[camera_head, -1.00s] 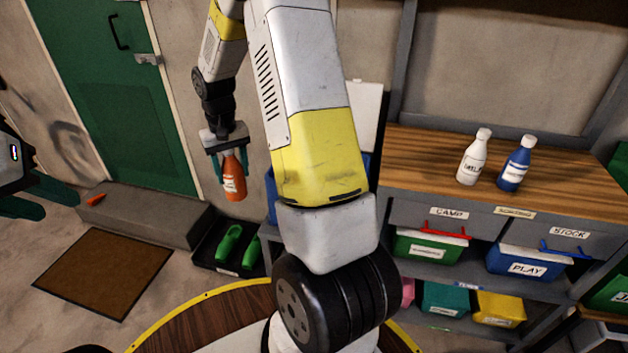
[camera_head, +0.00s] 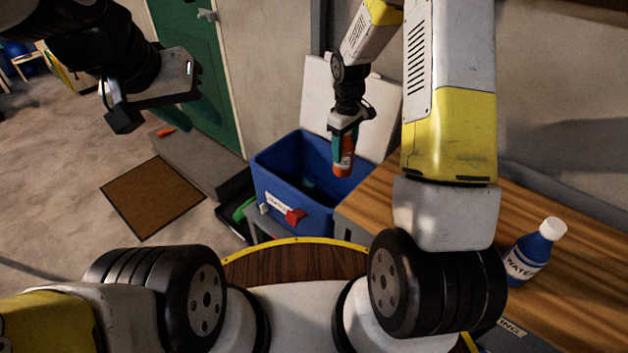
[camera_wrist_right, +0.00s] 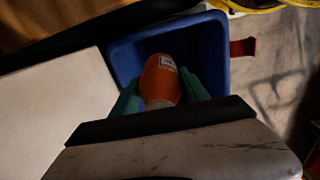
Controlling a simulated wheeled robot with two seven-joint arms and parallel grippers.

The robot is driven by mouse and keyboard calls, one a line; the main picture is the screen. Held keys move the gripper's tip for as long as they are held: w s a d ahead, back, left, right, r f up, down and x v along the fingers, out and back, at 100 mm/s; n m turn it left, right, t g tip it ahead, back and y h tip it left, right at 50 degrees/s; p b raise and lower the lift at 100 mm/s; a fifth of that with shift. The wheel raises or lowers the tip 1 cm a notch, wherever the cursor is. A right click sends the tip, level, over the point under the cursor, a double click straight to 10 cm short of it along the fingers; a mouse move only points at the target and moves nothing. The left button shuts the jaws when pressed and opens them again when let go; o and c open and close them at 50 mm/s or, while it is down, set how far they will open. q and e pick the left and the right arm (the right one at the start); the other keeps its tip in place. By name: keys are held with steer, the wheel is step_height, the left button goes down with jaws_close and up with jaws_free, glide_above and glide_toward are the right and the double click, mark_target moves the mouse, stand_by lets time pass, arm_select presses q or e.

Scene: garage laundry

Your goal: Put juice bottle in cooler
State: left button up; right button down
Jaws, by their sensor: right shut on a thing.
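The orange juice bottle (camera_head: 344,160) hangs from my right gripper (camera_head: 345,142), which is shut on it. The blue cooler (camera_head: 283,194) stands open, with its pale lid (camera_head: 318,95) raised behind it. In the head view the bottle overlaps the right side of the cooler's opening. In the wrist view the bottle (camera_wrist_right: 160,82) lies between the green fingers (camera_wrist_right: 160,95), against the cooler's blue interior (camera_wrist_right: 205,40). The bottle's height above the cooler is hard to tell. My left gripper (camera_head: 188,112) is open and empty, away at the left.
A wooden worktop (camera_head: 380,208) lies right of the cooler, with a blue water bottle (camera_head: 535,252) on it. A red latch (camera_head: 295,216) is on the cooler's front. A brown mat (camera_head: 153,196) and a grey step (camera_head: 187,160) lie left, by the green door (camera_head: 205,75).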

steer(key=f+n, duration=0.5)
steer(key=f, duration=0.2)
steer(key=a+f+n, duration=0.1)
steer(key=f+n, duration=0.5)
steer(key=f, duration=0.1)
steer(key=a+f+n, duration=0.1)
steer(key=f+n, duration=0.4)
steer(key=f, duration=0.2)
steer(key=shift+a+f+n, duration=0.15)
steer(key=shift+f+n, duration=0.15)
steer(key=shift+n, duration=0.1)
steer(key=shift+f, duration=0.1)
steer(key=shift+f, duration=0.15)
steer(key=c, duration=0.6)
jaws_free()
steer(key=shift+f, duration=0.1)
steer(key=shift+o, duration=0.2)
